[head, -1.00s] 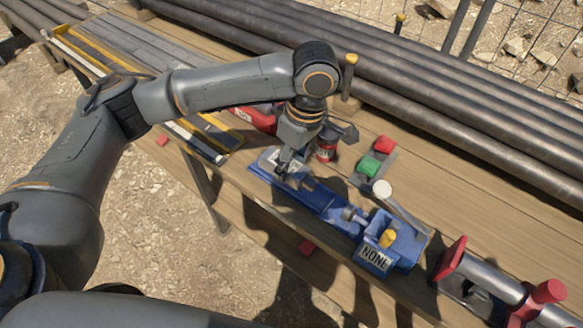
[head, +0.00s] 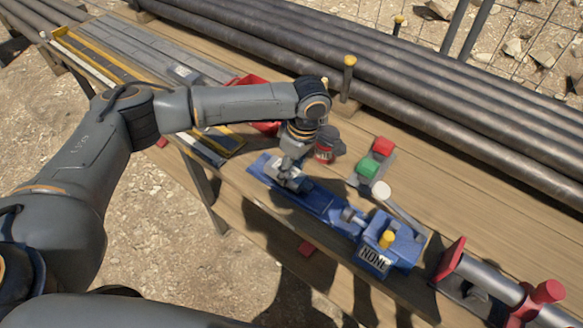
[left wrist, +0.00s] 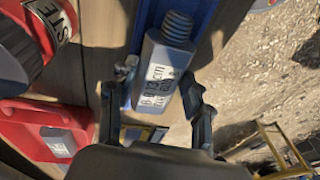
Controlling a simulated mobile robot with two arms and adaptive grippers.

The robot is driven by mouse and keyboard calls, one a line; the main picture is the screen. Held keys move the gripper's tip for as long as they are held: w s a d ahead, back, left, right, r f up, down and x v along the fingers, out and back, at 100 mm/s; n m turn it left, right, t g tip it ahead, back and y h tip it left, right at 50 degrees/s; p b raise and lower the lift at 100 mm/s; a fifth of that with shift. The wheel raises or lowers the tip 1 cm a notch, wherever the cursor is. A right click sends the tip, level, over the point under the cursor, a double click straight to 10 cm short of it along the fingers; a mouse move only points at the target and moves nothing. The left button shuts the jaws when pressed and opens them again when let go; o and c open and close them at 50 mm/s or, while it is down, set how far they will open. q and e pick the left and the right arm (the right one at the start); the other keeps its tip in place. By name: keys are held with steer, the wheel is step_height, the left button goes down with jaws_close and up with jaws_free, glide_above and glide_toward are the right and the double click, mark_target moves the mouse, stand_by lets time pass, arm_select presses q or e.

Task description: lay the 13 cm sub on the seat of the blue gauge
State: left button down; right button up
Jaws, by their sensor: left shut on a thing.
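The blue gauge (head: 330,210) lies along the bench, with a "NONE" plate and a yellow knob at its near right end. My left gripper (head: 290,176) is low over the gauge's far left part. In the left wrist view my left gripper (left wrist: 160,82) is shut on the 13 cm sub (left wrist: 162,65), a grey piece with a threaded end and a white "13 cm" label. Blue gauge surface (left wrist: 207,15) shows beside and behind the sub. I cannot tell whether the sub touches the seat. My right gripper is out of view.
A red can (head: 325,152) and a red tray (head: 250,82) stand close behind the gripper. A red pipe stand (head: 480,275) is at right.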

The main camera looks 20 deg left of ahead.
mark_target(300, 171)
arm_select(q)
steer(key=shift+f, duration=0.25)
steer(key=c, duration=0.6)
jaws_free()
steer(key=shift+r, duration=0.45)
steer(key=r, duration=0.4)
steer(key=d+r, duration=0.1)
steer(key=r, duration=0.2)
steer(key=d+r, duration=0.1)
steer(key=r, duration=0.3)
steer(key=shift+w+r, duration=0.3)
